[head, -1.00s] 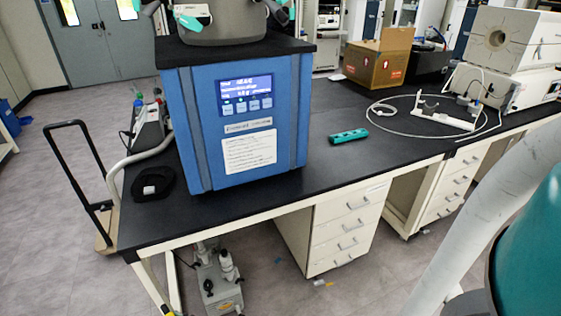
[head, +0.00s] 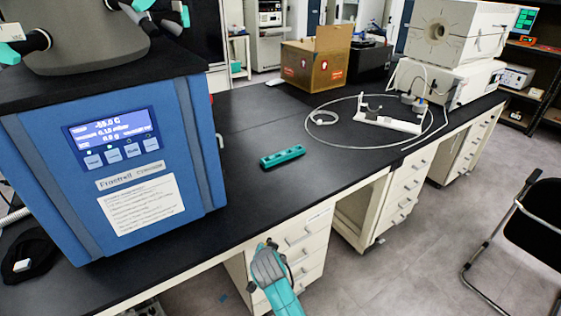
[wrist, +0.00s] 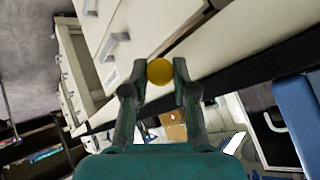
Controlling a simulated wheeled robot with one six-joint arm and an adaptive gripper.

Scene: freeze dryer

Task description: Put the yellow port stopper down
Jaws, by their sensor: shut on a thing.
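The yellow port stopper (wrist: 160,71) is round and sits between the two fingertips of my gripper (wrist: 161,78) in the wrist view. My gripper is shut on it. In the head view my gripper (head: 266,250) hangs in front of the bench's drawers, just off the front edge of the black benchtop (head: 300,190). The stopper cannot be made out in the head view.
The blue freeze dryer (head: 120,190) stands on the bench at left. A teal block with holes (head: 283,157) lies on the benchtop. A cardboard box (head: 316,65), a white stand (head: 388,122) and looped tubing are farther back. Benchtop around the teal block is clear. A black chair (head: 535,220) stands at right.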

